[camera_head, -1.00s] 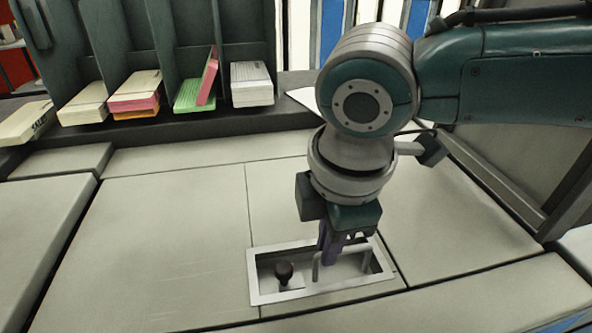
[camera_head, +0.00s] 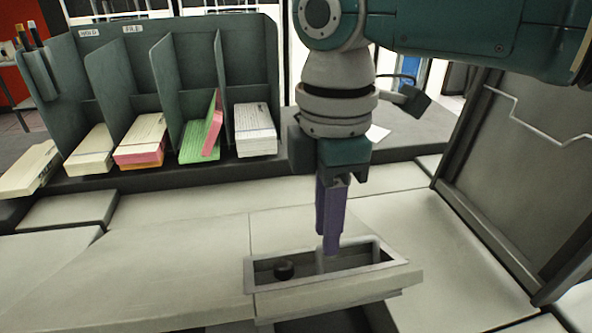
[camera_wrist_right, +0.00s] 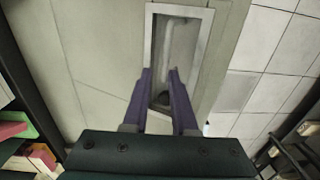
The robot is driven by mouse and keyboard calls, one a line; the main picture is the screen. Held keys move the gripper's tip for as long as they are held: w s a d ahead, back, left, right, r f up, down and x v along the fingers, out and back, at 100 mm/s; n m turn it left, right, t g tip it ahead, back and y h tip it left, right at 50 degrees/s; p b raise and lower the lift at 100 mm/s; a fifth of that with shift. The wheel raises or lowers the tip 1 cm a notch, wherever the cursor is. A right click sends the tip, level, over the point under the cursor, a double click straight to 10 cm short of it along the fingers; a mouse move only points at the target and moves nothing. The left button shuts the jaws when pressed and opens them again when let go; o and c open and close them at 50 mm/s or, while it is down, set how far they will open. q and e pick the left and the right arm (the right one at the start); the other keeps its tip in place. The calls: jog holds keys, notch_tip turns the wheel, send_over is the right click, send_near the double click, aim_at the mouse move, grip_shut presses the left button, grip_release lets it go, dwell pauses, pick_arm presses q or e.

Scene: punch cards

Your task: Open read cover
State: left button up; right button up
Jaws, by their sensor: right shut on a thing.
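The read cover (camera_head: 160,270) is a pale panel, now tilted with its front edge raised over a dark gap in the head view. A framed recess (camera_head: 262,296) near its front edge holds a dark knob (camera_head: 284,269) and a light handle bar (camera_head: 322,264). My right gripper (camera_head: 332,246), with purple fingers, points down into the recess and is shut on the handle bar. In the right wrist view its fingers (camera_wrist_right: 162,80) reach into the recess, where the bar (camera_wrist_right: 171,42) shows; the exact contact is partly hidden. My left gripper is out of view.
A dark green card rack (camera_head: 180,75) with several stacks of cards stands behind the panel. A dark framed panel (camera_head: 530,170) rises at the right. Pale flat surface lies left of the cover (camera_head: 60,212).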

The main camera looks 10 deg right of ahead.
jog(key=shift+o, duration=0.7)
jog(key=shift+w, duration=0.3)
jog(key=shift+o, duration=1.2)
jog(key=shift+s+r, duration=0.1)
jog(key=shift+r, duration=0.1)
notch_tip(320, 180, up, 10)
jog(key=shift+w+f, duration=0.15)
jog(key=shift+w, duration=0.1)
